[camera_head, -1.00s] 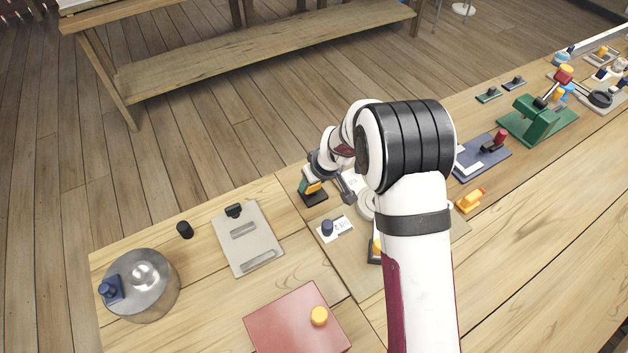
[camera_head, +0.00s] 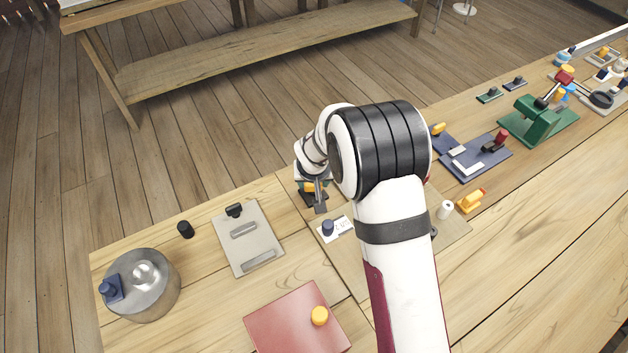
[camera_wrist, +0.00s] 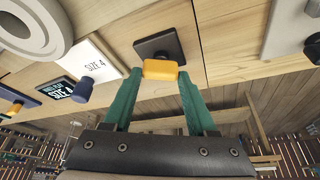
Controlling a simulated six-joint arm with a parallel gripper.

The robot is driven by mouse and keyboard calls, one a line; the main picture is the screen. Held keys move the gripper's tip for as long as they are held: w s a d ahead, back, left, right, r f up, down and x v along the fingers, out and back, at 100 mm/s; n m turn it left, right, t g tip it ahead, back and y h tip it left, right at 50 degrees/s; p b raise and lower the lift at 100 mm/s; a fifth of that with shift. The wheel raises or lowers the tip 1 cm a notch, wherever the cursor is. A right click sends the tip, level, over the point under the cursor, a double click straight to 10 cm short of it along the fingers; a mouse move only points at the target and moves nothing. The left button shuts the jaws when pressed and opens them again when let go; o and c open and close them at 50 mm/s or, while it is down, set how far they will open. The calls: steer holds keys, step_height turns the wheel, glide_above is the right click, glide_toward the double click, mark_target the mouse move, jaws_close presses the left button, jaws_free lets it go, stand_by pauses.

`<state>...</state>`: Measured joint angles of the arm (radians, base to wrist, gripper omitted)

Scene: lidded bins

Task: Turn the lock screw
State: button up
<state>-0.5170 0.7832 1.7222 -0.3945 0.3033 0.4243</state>
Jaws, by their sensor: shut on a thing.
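An orange knob (camera_wrist: 160,69) stands on a dark square base (camera_wrist: 155,43) on the wooden bench; no label marks it as the lock screw. In the wrist view it sits between the two green fingers of my gripper (camera_wrist: 158,74), which is shut on it near the fingertips. In the head view my gripper (camera_head: 311,189) is over the same dark base (camera_head: 318,207) and partly hides the knob. I cannot tell how far the knob is turned.
Beside the base is a white card reading "SIZE 4" (camera_wrist: 92,58) with a blue knob (camera_wrist: 84,89). A grey ring (camera_wrist: 57,30) lies past it. A clipboard (camera_head: 240,256), a metal drum (camera_head: 160,295) and a red board (camera_head: 275,330) are on the left. My arm hides the middle.

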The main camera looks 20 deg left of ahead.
steer(key=m+h, duration=0.1)
steer(key=m, duration=0.3)
steer(key=shift+s+a+m+h, duration=0.1)
steer(key=shift+a+m+h, duration=0.05)
steer(key=shift+m+h, duration=0.25)
steer(key=m+h, duration=0.1)
steer(key=m, duration=0.2)
steer(key=shift+a+m, duration=0.1)
steer(key=shift+m, duration=0.2)
steer(key=m+g+h, duration=0.1)
steer(key=m, duration=0.3)
steer(key=shift+a+h, duration=0.1)
steer(key=shift+h, duration=0.3)
steer(key=shift+m+g+h, duration=0.4)
steer(key=shift+m+g, duration=0.3)
steer(key=shift+m, duration=1.4)
steer(key=o, duration=1.4)
steer(key=shift+c, duration=0.2)
steer(key=shift+w, duration=0.2)
